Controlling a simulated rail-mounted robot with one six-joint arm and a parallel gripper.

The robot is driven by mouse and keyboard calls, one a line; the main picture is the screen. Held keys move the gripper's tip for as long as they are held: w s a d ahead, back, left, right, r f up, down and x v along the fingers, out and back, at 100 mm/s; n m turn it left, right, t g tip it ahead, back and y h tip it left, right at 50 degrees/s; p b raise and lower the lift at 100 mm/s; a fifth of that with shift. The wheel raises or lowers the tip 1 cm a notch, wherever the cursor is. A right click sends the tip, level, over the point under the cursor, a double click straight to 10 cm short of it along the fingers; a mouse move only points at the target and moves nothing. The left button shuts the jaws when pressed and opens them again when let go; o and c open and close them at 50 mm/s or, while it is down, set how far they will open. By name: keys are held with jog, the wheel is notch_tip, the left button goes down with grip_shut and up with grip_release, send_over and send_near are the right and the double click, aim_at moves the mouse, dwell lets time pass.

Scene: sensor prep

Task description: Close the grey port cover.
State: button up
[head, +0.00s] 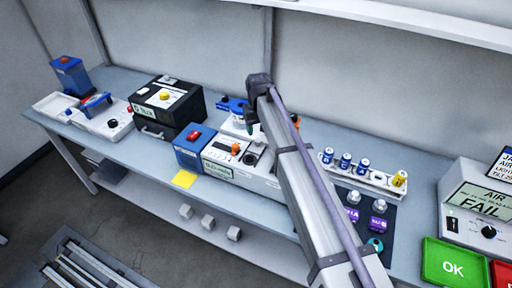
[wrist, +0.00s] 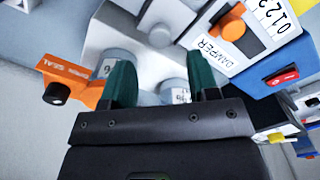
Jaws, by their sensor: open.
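My gripper (wrist: 161,75) is open, with two dark green fingers spread apart in the wrist view. Nothing shows held between them. The fingers reach over a white fixture (wrist: 100,32) with two grey round pieces bearing small labels. One grey round piece (wrist: 112,62) is by the left finger and the other (wrist: 172,90) is between the fingers, partly hidden. I cannot tell which of them is the grey port cover, or whether it stands open. In the head view my gripper (head: 251,122) is above the back of the bench, by the white fixture (head: 235,126).
An orange tagged part (wrist: 70,82) sticks out left of the fingers. The damper panel (wrist: 222,55) with its orange slider and a blue box with a red switch (wrist: 283,76) are to the right. A rack with blue batteries (head: 345,162) stands right of my arm.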

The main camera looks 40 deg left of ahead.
aim_at(258, 140)
notch_tip(258, 140, down, 6)
jog(key=b, duration=0.4)
jog(key=shift+f, duration=0.25)
jog(key=shift+r, duration=0.1)
jog(key=shift+c, duration=0.3)
grip_shut()
